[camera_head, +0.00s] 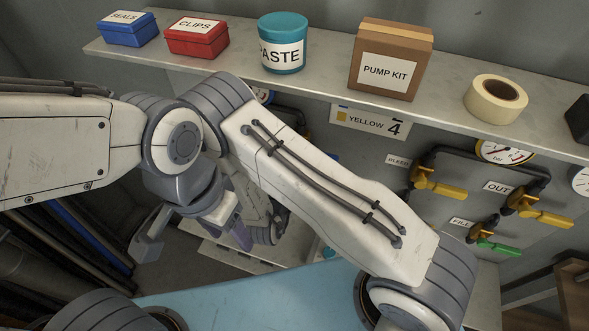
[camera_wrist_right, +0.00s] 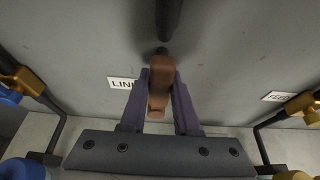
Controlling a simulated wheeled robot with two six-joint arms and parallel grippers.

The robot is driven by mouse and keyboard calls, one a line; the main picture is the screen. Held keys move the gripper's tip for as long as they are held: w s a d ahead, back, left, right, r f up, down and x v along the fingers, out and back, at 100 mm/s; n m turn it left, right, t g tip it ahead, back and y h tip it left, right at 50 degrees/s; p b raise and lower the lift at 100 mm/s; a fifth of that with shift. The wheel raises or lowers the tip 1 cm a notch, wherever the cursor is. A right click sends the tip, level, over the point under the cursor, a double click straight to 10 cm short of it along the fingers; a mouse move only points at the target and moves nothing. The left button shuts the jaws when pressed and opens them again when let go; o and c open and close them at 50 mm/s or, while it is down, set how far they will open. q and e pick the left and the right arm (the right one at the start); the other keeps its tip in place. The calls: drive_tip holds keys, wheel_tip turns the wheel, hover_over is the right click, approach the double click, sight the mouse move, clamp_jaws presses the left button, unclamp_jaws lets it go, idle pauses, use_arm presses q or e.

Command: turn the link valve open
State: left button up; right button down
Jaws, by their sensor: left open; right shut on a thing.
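In the right wrist view, the purple fingers of my right gripper (camera_wrist_right: 160,88) are shut on a copper-brown lever (camera_wrist_right: 159,80). The lever stands below a dark pipe on a grey panel. A partly covered label beginning "LIN" (camera_wrist_right: 122,83) sits just left of the fingers, so this appears to be the link valve. In the head view my left gripper (camera_head: 231,226) shows below its wrist at left centre, with purple fingers apart from that lever as far as I can tell. My arms hide the link valve in the head view.
A shelf (camera_head: 330,97) holds a blue box (camera_head: 128,33), red box (camera_head: 196,42), teal tub (camera_head: 283,28), pump kit carton (camera_head: 395,45) and tape roll (camera_head: 496,98). Yellow-handled valves (camera_head: 436,187) and a green handle (camera_head: 498,248) are at right. Pipes (camera_wrist_right: 263,147) flank the right gripper.

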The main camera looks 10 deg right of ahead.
use_arm(q)
drive_tip(key=shift+w, duration=0.1)
use_arm(e)
drive_tip(key=shift+f, duration=0.15)
drive_tip(key=c, duration=0.6)
unclamp_jaws()
drive_tip(key=shift+a, duration=0.1)
drive_tip(key=shift+c, duration=0.2)
use_arm(q)
drive_tip(key=shift+r, duration=0.2)
use_arm(e)
drive_tip(key=shift+r, duration=0.2)
